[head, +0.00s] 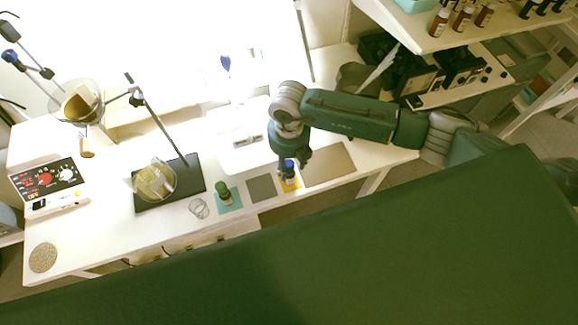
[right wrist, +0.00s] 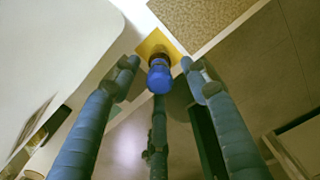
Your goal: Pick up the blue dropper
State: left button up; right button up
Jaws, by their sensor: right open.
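The blue dropper (head: 289,169) is a small bottle with a blue top, upright on a yellow mat (head: 291,185) near the table's front edge. In the right wrist view its blue top (right wrist: 160,78) shows between my fingers, with the yellow mat (right wrist: 151,43) beyond it. My right gripper (head: 291,163) is open and comes down from above over the dropper. In the right wrist view its fingertips (right wrist: 159,66) stand around the blue top, with gaps visible at the sides. The lower bottle is mostly hidden in that view. My left gripper is not in view.
A green-topped bottle (head: 223,196) stands on a teal mat (head: 234,205) to the left. An empty grey mat (head: 262,187) lies between, and a brown mat (head: 328,163) lies right.

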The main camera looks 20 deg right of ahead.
jog(key=shift+f, duration=0.2)
jog(key=c, duration=0.7)
jog(key=shift+r, duration=0.1)
notch_tip(320, 180, up, 20)
jog(key=b, duration=0.5)
jog(key=shift+c, duration=0.3)
